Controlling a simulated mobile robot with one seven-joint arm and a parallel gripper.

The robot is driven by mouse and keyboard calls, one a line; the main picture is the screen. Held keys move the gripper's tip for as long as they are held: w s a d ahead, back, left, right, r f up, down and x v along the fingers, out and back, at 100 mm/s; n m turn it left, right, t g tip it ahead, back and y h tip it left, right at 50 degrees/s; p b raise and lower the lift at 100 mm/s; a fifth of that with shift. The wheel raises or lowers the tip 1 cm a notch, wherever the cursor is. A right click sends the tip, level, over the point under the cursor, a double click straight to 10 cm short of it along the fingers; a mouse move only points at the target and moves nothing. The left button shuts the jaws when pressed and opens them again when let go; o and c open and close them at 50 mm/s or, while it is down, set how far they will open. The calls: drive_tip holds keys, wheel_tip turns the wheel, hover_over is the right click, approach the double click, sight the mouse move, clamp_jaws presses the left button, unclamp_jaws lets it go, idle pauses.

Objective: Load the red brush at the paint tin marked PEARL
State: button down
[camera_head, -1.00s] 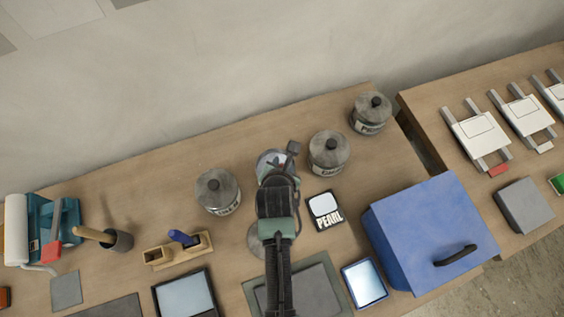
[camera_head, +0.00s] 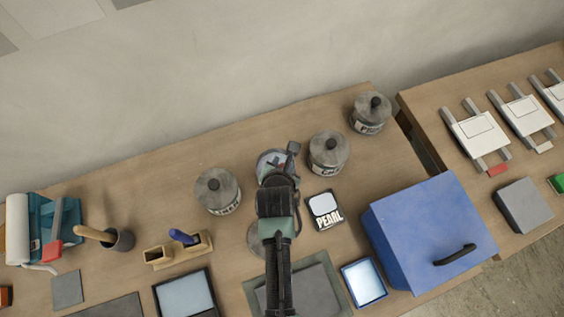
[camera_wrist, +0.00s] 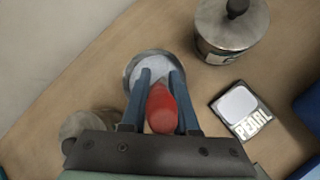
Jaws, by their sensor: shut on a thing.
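My gripper (camera_wrist: 160,76) is shut on the red brush (camera_wrist: 163,110), whose red part shows between the two blue fingers in the wrist view. The fingertips overlap an open round tin (camera_wrist: 149,58) with pale paint inside. The brush's lower end is hidden, so I cannot tell whether it touches the paint. The PEARL card (camera_wrist: 240,108), with a pale swatch, lies to the right of the open tin. In the head view my gripper (camera_head: 273,168) covers much of this tin, and the PEARL card (camera_head: 325,210) lies just right of my arm.
Lidded tins stand left (camera_head: 218,190) and right (camera_head: 329,152) of the open tin, with another lidded tin (camera_head: 370,112) farther right. A round grey thing (camera_head: 255,240) is partly hidden by my arm. A blue box (camera_head: 425,232) with a handle stands at the right.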

drive_tip(key=shift+s, duration=0.1)
wheel_tip(320, 180, up, 7)
drive_tip(key=p, duration=0.7)
drive_tip(key=shift+d+f, duration=0.1)
idle(0.7)
